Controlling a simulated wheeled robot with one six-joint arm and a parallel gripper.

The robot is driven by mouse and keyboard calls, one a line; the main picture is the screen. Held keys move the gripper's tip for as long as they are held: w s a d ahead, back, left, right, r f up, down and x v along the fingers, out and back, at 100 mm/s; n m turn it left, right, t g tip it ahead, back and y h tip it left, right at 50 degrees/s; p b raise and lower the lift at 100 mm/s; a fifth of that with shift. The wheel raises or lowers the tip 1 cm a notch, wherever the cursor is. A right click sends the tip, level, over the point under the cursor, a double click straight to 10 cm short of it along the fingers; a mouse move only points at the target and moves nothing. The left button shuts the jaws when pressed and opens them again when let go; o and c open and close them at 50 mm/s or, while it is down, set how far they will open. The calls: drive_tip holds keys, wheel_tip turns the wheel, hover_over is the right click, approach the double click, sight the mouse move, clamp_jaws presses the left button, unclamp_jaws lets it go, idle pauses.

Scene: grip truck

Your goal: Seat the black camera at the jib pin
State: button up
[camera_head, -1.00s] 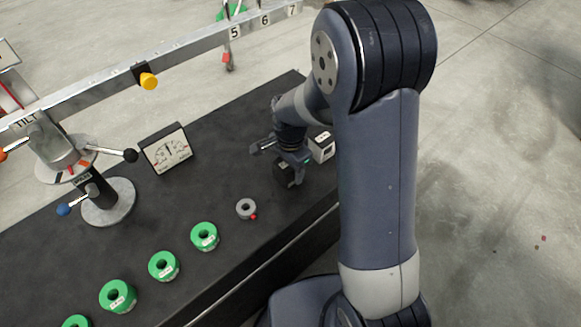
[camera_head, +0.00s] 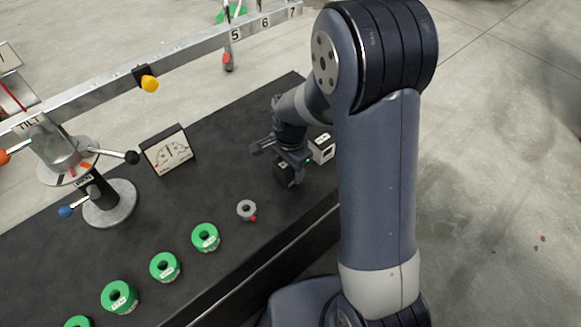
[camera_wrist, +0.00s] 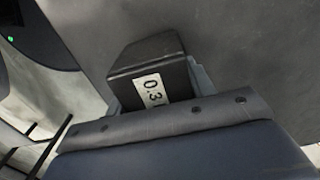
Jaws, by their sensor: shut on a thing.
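The black camera (camera_wrist: 150,65) fills the middle of the wrist view, a dark block with a white label that reads about "0.3", its end partly cut off. My gripper (camera_head: 291,164) is shut on it, low over the right part of the dark bench. In the head view the black camera (camera_head: 283,174) shows as a small dark shape below the jaws, partly hidden by them. I cannot tell whether it touches the bench. The jib arm (camera_head: 185,50) runs across the upper left, with numbered marks 5, 6 and 7. A hanging piece with a red tip (camera_head: 228,60) is below mark 5.
A white block (camera_head: 322,150) stands close right of my gripper. A grey ring (camera_head: 246,210) with a red knob and several green rings (camera_head: 205,237) lie along the front. A dial gauge (camera_head: 168,150) and the tilt-head post (camera_head: 108,202) stand left. Bare bench lies between.

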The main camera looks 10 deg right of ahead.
drive_tip(key=shift+r+p, duration=0.6)
drive_tip(key=shift+r, duration=0.25)
drive_tip(key=shift+r+p, duration=1.95)
drive_tip(key=shift+r, duration=0.6)
wheel_tip(320, 180, up, 8)
drive_tip(key=p, duration=0.6)
drive_tip(key=shift+f, duration=0.25)
